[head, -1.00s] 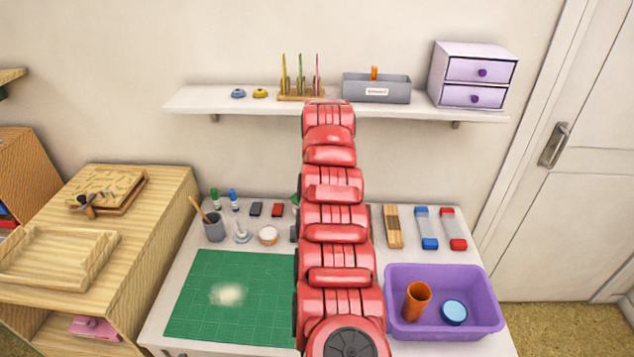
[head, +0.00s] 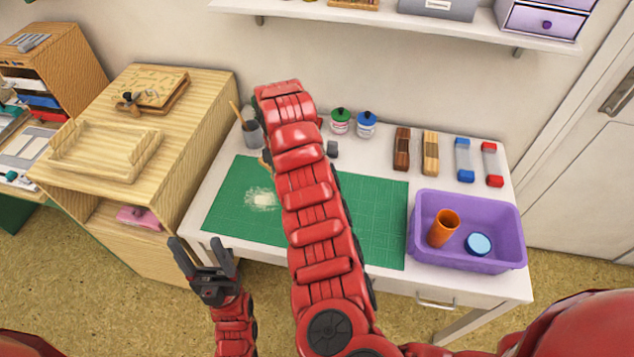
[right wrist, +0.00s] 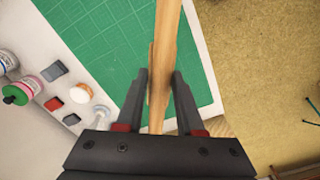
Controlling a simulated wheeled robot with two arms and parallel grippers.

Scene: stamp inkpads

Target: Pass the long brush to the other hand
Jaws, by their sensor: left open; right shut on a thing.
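A long wooden-handled brush (right wrist: 166,50) shows in the right wrist view. My right gripper (right wrist: 160,78) is shut on its handle, a finger on each side. The handle runs up out of that view, and its bristles cannot be made out. In the head view my right arm hides the right gripper and most of the brush; a small tan piece (head: 266,160) shows at the arm's left side. My left gripper (head: 200,242) is open and empty, in front of the table's near edge, apart from the brush.
A green mat (head: 385,222) with a pale powder patch (head: 260,199) covers the table's middle. A grey cup (head: 252,133) holding a stick stands behind it. A purple bin (head: 420,240) stands at the right. Jars and blocks line the back. A wooden cabinet (head: 205,100) stands left.

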